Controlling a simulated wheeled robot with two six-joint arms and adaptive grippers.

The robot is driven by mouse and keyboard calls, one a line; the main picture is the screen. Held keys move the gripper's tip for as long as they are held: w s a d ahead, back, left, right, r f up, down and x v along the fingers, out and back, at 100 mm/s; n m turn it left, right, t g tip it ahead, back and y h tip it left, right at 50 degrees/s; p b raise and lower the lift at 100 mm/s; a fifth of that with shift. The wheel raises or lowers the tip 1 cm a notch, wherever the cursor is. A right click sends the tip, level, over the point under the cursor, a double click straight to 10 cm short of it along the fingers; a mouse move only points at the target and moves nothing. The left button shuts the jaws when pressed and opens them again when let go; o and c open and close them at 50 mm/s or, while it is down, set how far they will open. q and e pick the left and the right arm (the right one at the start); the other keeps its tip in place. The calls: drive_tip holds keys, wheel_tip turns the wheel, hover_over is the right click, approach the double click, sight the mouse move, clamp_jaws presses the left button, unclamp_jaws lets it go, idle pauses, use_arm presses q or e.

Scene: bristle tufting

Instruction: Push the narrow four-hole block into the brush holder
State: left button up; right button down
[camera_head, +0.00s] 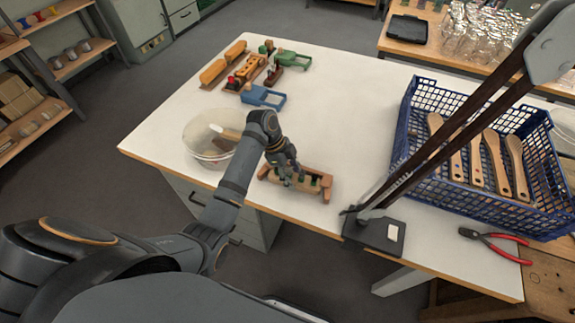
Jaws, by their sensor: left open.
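The brush holder appears as a wooden fixture (322,184) near the table's front edge, with raised wooden ends and small dark green pieces in it. My left gripper (289,178) is open and points down over the left half of this fixture, hiding part of it. I cannot tell whether its fingers touch the fixture or a piece in it. The narrow four-hole block cannot be made out for certain at this size. My right gripper does not show.
A clear round tub (199,133) stands left of my left arm. A blue crate (403,160) with wooden brush handles is at right. A lamp base (374,233) and red-handled pliers (495,242) lie near the front. Wooden and coloured fixtures (262,97) stand at the back; the middle is clear.

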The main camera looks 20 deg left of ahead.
use_arm(q)
drive_tip(key=shift+d+f, duration=0.2)
drive_tip(key=shift+f, duration=0.3)
drive_tip(key=c, duration=1)
drive_tip(key=shift+w+r, duration=0.2)
drive_tip(key=shift+w, duration=0.4)
drive_tip(key=shift+w+r+p, duration=0.15)
drive_tip(key=shift+w+p, duration=0.1)
drive_tip(key=shift+p, duration=0.05)
drive_tip(key=o, duration=1)
drive_tip(key=shift+w, duration=0.1)
drive_tip(key=shift+o, duration=1.2)
drive_tip(key=shift+w, duration=0.1)
drive_tip(key=shift+o, duration=0.3)
drive_tip(key=shift+w+f, duration=0.2)
